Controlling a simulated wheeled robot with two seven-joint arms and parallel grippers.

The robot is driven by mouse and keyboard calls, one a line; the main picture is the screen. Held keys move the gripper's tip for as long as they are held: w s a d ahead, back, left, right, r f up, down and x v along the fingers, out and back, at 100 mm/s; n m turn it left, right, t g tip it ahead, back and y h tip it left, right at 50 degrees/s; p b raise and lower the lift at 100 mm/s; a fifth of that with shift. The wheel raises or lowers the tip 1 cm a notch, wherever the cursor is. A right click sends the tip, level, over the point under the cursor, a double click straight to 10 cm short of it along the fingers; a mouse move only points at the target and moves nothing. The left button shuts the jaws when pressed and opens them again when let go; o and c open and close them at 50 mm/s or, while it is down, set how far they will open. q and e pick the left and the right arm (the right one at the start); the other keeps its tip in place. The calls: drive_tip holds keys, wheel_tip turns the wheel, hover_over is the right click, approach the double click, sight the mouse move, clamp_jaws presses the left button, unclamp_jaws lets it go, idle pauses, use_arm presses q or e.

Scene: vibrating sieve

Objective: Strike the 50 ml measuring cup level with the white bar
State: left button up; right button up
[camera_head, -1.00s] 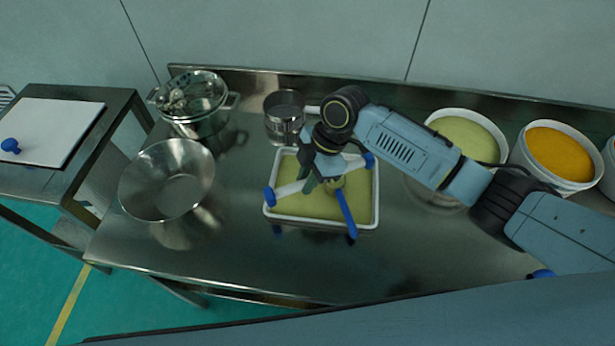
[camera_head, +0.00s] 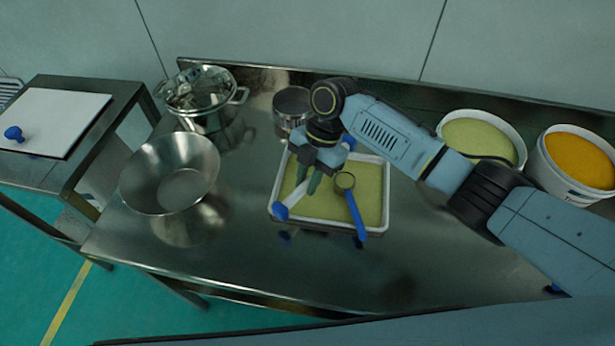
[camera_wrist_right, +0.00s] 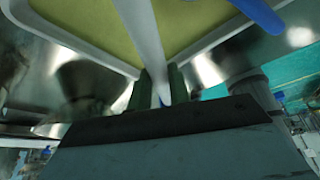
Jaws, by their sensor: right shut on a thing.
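The 50 ml measuring cup (camera_head: 345,181) lies in the white tray (camera_head: 275,186) of yellow-green powder. Its bowl looks powder-coloured inside; I cannot tell whether the surface is level. Its blue handle (camera_head: 357,216) slants over the tray's front rim and shows in the right wrist view (camera_wrist_right: 260,14). My right gripper (camera_head: 314,184) is shut on the white bar (camera_head: 298,193), just left of the cup bowl. The bar has blue ends and runs diagonally over the tray; the gripper hides its middle. It also shows between the fingers in the right wrist view (camera_wrist_right: 141,35). My left gripper is out of view.
White tubs of green (camera_head: 480,138) and orange powder (camera_head: 580,157) stand right. The table's front (camera_head: 235,262) is clear.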

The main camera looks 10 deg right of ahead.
drive_tip(key=shift+f+b, duration=0.45)
drive_tip(key=shift+f, duration=0.2)
drive_tip(key=shift+s+d, duration=0.15)
drive_tip(key=shift+s+d+r+p, duration=0.1)
drive_tip(key=shift+s+d+p, duration=0.65)
drive_tip(key=shift+p, duration=0.1)
drive_tip(key=shift+s+d+p, duration=1.4)
drive_tip(key=shift+s+d, duration=0.15)
drive_tip(key=shift+s, duration=0.05)
drive_tip(key=shift+a+r+p, duration=0.1)
drive_tip(key=shift+r+p, duration=0.05)
drive_tip(key=shift+p, duration=0.15)
drive_tip(key=r, duration=0.1)
drive_tip(key=r+p, duration=0.2)
drive_tip(key=shift+w+a, duration=0.35)
drive_tip(key=shift+w, duration=0.05)
drive_tip(key=shift+r, duration=0.1)
